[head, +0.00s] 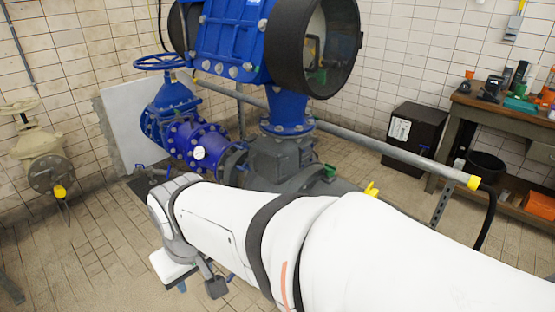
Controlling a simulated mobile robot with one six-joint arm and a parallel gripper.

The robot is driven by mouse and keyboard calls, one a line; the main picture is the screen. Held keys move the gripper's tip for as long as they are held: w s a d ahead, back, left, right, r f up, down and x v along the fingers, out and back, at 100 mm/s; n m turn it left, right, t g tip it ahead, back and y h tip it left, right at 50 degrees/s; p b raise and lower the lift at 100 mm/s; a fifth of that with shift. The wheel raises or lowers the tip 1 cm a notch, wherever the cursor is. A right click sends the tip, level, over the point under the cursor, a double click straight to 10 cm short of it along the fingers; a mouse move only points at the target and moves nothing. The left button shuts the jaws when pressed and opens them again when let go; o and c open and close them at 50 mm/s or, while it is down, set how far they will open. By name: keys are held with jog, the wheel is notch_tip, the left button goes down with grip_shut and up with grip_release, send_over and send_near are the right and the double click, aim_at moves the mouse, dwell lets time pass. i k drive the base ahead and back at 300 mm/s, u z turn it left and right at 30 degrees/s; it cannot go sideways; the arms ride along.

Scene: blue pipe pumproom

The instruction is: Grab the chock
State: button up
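My white arm reaches from the lower right toward the middle left of the head view. Its end, with my gripper (200,283), hangs low over the tiled floor, left of the middle. A dark grey part shows there, but the fingers are too small and partly hidden to tell whether they are open or shut. I cannot make out the chock with certainty. A small yellow piece (371,189) shows just behind the top edge of my arm, well to the right of my gripper; its lower part is hidden.
Blue pipework (200,143) with a large black-rimmed opening stands behind my arm. A beige valve (46,162) is at the left wall. A grey pipe rail (400,155) with a yellow end crosses to the right. A workbench (490,112) stands right. Floor at lower left is mostly clear.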

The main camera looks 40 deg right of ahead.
aim_at(373, 193)
jog(key=z, duration=1.55)
jog(key=k, duration=0.9)
jog(key=u, duration=0.65)
jog(key=k, duration=0.4)
jog(key=u, duration=0.4)
jog(key=i, duration=1.5)
jog(key=z, duration=1.15)
jog(key=i, duration=1.15)
jog(key=z, duration=0.9)
jog(key=i, duration=0.2)
jog(key=z, duration=0.25)
